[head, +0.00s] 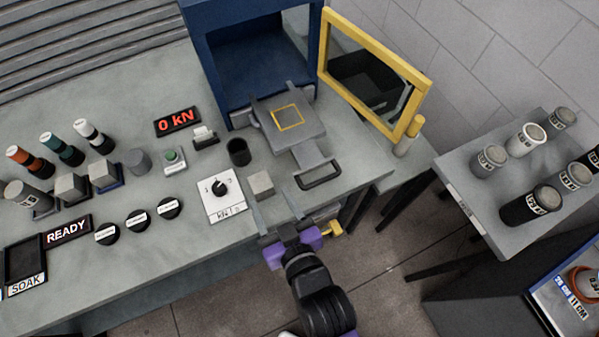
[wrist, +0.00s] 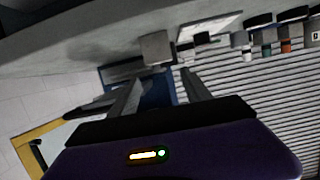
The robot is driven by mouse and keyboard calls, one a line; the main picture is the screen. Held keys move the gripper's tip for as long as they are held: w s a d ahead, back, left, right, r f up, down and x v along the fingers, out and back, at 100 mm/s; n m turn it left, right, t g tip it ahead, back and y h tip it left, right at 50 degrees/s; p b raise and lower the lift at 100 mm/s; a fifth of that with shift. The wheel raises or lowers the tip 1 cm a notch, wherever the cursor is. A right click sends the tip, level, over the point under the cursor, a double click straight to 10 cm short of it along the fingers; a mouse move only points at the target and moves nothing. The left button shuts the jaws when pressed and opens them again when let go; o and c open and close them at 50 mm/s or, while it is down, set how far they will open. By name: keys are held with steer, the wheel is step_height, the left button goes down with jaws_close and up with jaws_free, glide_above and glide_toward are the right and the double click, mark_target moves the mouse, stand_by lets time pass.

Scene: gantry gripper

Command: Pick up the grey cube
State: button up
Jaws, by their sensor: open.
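A small grey cube (head: 260,184) sits on the grey bench top, just right of the white dial panel. My gripper (head: 271,200) is open and empty at the bench's front edge, with its fingertips just short of the cube. In the wrist view, the cube (wrist: 156,48) shows beyond the two spread fingers of my gripper (wrist: 160,76), roughly in line with the gap between them. The fingers look apart from the cube.
A white dial panel (head: 222,194) and a dark cup (head: 238,152) stand close to the cube. A sliding tray (head: 308,136) with a handle projects from the blue cabinet (head: 212,70). Its yellow-framed door (head: 414,127) is open. A side table (head: 470,207) holds several cylinders.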

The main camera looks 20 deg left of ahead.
mark_target(266, 189)
steer(key=shift+d+f, duration=0.2)
steer(key=shift+f, duration=0.3)
steer(key=shift+a+f, duration=0.1)
steer(key=shift+f, duration=0.05)
steer(key=p+x, duration=0.1)
steer(key=x, duration=0.4)
steer(key=shift+w+f, duration=0.1)
steer(key=shift+s+f+p+x, duration=0.1)
steer(key=shift+f+p+x, duration=0.05)
steer(key=shift+x, duration=0.9)
steer(key=shift+s+f+p+x, duration=0.1)
steer(key=shift+x, duration=0.95)
steer(key=shift+s+f+p+x, duration=0.1)
steer(key=shift+f+p+x, duration=0.05)
steer(key=shift+x, duration=0.9)
steer(key=shift+a, duration=0.1)
steer(key=shift+c, duration=0.5)
steer(key=c, duration=1.1)
steer(key=shift+w, duration=0.1)
jaws_close()
steer(key=shift+r, duration=0.1)
